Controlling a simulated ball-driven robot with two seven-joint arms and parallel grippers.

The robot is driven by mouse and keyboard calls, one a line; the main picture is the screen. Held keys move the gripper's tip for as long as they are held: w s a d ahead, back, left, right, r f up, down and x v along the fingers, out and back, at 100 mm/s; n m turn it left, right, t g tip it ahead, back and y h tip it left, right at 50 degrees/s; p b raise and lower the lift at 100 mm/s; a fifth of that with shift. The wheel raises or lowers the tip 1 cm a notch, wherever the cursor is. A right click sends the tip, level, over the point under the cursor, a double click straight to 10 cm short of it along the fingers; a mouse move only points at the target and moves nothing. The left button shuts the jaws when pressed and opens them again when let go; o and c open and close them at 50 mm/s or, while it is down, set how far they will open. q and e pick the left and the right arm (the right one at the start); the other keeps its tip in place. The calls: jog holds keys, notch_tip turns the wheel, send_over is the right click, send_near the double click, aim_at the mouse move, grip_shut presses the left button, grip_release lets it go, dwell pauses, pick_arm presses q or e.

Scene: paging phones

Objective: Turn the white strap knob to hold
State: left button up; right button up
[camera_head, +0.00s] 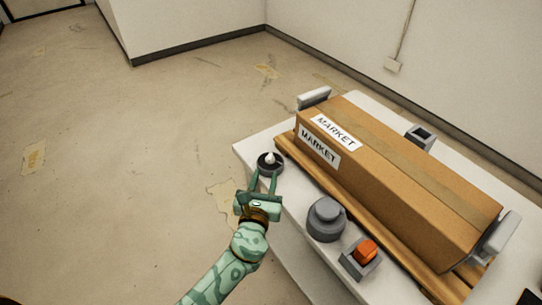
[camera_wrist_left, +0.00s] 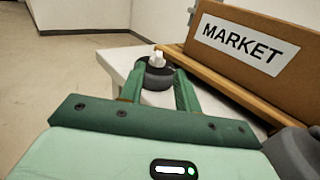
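The white strap knob (camera_head: 269,157) sits on a dark round base (camera_head: 270,169) at the near left corner of the white table. In the left wrist view the knob (camera_wrist_left: 157,58) stands just past the fingertips. My left gripper (camera_head: 265,175) is open, its two fingers apart and pointing at the knob from the near side. The fingertips are at the near edge of the dark base, one on each side; I cannot tell whether they touch it. The knob's lower part and any markings are too small to read. My right gripper is out of view.
A long cardboard box (camera_head: 400,170) marked MARKET lies on wooden slats beside the knob. A grey round knob (camera_head: 326,219) and an orange button (camera_head: 366,250) on a grey base stand along the table's near edge. The floor to the left is clear.

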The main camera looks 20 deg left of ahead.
aim_at(269, 159)
pick_arm(q)
jog(key=w, duration=0.3)
jog(key=w+b, duration=0.1)
jog(key=w, duration=0.2)
jog(key=w+a, duration=0.1)
jog(key=w, duration=0.2)
jog(key=shift+a+b, duration=0.1)
jog(key=shift+b, duration=0.2)
grip_shut()
